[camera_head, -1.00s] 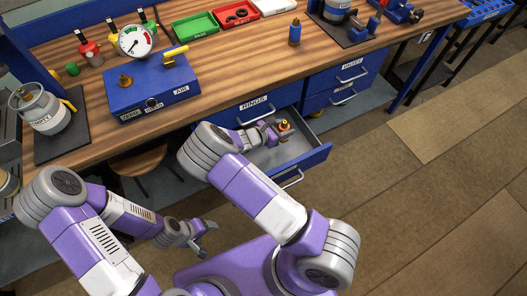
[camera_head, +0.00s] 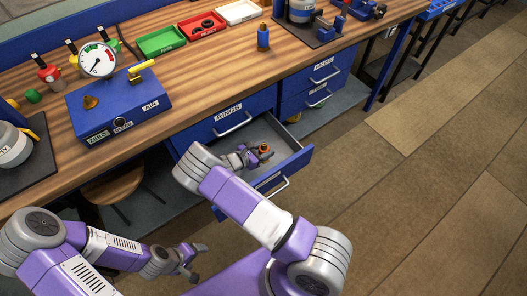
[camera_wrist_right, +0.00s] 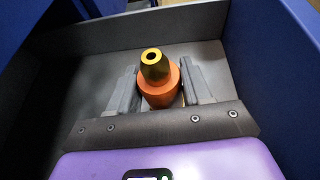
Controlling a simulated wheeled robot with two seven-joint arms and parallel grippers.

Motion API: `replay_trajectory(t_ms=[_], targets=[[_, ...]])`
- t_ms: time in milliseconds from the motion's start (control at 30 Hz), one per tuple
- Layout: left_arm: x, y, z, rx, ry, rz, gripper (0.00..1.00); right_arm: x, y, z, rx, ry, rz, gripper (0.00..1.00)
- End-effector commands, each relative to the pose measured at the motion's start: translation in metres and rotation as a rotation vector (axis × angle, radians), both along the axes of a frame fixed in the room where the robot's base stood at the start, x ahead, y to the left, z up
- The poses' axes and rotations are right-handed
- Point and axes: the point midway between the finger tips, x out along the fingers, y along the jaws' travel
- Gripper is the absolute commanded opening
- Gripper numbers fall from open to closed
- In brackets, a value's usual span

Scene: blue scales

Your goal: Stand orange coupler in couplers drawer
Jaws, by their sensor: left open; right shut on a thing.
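The orange coupler (camera_head: 265,149) has a brass-coloured tip and is inside the open drawer (camera_head: 298,160), held low. In the right wrist view the coupler (camera_wrist_right: 159,88) stands between the two dark fingers of my right gripper (camera_wrist_right: 160,92), its tip up. The right gripper (camera_head: 259,154) is shut on it. The grey drawer floor (camera_wrist_right: 90,75) shows around it; I cannot tell whether the coupler's base touches it, as the base is hidden. My left gripper (camera_head: 189,263) is open and empty, in front of the bench and away from the drawer.
A shut drawer labelled RINGS (camera_head: 228,117) is above the open one. More blue drawers (camera_head: 318,80) are to the right. The bench top holds a blue air box (camera_head: 118,107) with a gauge, coloured trays (camera_head: 162,41) and a blue bottle-like part (camera_head: 263,37). A stool (camera_head: 112,187) is under the bench.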

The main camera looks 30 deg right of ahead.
Motion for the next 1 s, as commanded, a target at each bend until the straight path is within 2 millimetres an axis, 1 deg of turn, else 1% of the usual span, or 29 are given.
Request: replay_trajectory(t_ms=[233,267,400,700,767,867,1000], targets=[[0.000,0.000,0.000,0.000,0.000,0.000,0.74,0.000,0.000,-0.001,0.003,0.000,0.001,0.10],[0.000,0.000,0.000,0.000,0.000,0.000,0.74,0.000,0.000,-0.001,0.004,0.001,0.000,0.54],[0.000,0.000,0.000,0.000,0.000,0.000,0.74,0.000,0.000,0.000,0.004,0.000,0.001,0.74],[0.000,0.000,0.001,0.000,0.000,0.000,0.74,0.000,0.000,0.001,0.003,0.000,0.001,0.74],[0.000,0.000,0.002,0.000,0.000,0.000,0.74,0.000,0.004,0.003,0.004,0.001,0.002,0.74],[0.000,0.000,0.006,0.000,0.000,0.000,0.74,-0.002,0.016,0.008,0.005,0.000,0.004,0.74],[0.000,0.000,0.014,0.000,0.000,0.000,0.74,-0.006,0.043,0.020,0.005,0.000,0.005,0.74]])
